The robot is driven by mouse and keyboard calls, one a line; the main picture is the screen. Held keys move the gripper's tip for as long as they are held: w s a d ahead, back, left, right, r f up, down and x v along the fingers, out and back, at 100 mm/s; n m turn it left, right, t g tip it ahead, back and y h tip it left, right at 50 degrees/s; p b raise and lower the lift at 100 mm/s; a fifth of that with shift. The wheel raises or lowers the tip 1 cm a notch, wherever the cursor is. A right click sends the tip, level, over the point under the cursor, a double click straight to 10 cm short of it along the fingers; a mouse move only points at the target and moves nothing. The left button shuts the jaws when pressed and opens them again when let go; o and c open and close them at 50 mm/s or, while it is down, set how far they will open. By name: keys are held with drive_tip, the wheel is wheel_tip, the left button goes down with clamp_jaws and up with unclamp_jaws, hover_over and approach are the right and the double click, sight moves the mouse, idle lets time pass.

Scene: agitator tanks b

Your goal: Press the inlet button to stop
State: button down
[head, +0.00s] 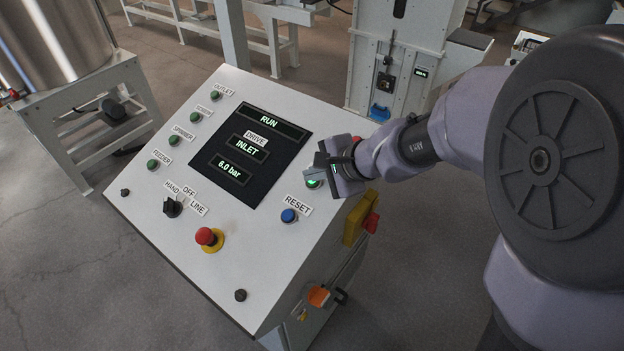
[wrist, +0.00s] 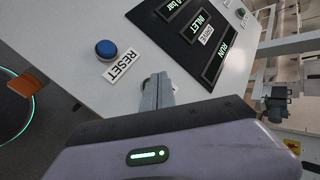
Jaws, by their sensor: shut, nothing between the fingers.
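The sloped white control panel (head: 265,245) has a dark display (head: 252,150) reading RUN, DRIVE INLET and 6.0 bar. My gripper (head: 317,170) is shut and empty at the panel's right side, right of the display and above the blue RESET button (head: 289,215). A green-lit button (head: 313,183) shows just under my fingertips, partly covered; its label is hidden. I cannot tell whether the fingers touch it. No button label reading INLET is visible. In the wrist view my shut fingers (wrist: 157,92) point at the panel between the RESET label and the display.
Green buttons line the panel's left side, including OUTLET (head: 215,95), SPINNER (head: 173,140) and FEEDER (head: 152,163). A black HAND/OFF/LINE selector (head: 172,207) and a red emergency stop (head: 206,236) sit lower. A yellow-and-red switch (head: 358,220) is on the right side. A steel tank (head: 50,45) stands left.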

drive_tip(key=shift+w+d+f+b, duration=0.1)
drive_tip(key=shift+f+b, duration=0.3)
drive_tip(key=shift+b, duration=0.15)
idle(0.6)
drive_tip(key=shift+s+a+r+p, duration=0.2)
drive_tip(key=shift+r+p, duration=0.35)
drive_tip(key=shift+r, duration=0.25)
drive_tip(key=shift+r, duration=0.1)
drive_tip(key=r+p, duration=0.1)
drive_tip(key=s+r+p, duration=0.1)
drive_tip(key=r, duration=0.1)
drive_tip(key=a+r+p, duration=0.1)
drive_tip(key=shift+s+r, duration=0.15)
drive_tip(key=shift+r, duration=0.1)
drive_tip(key=shift+r, duration=0.1)
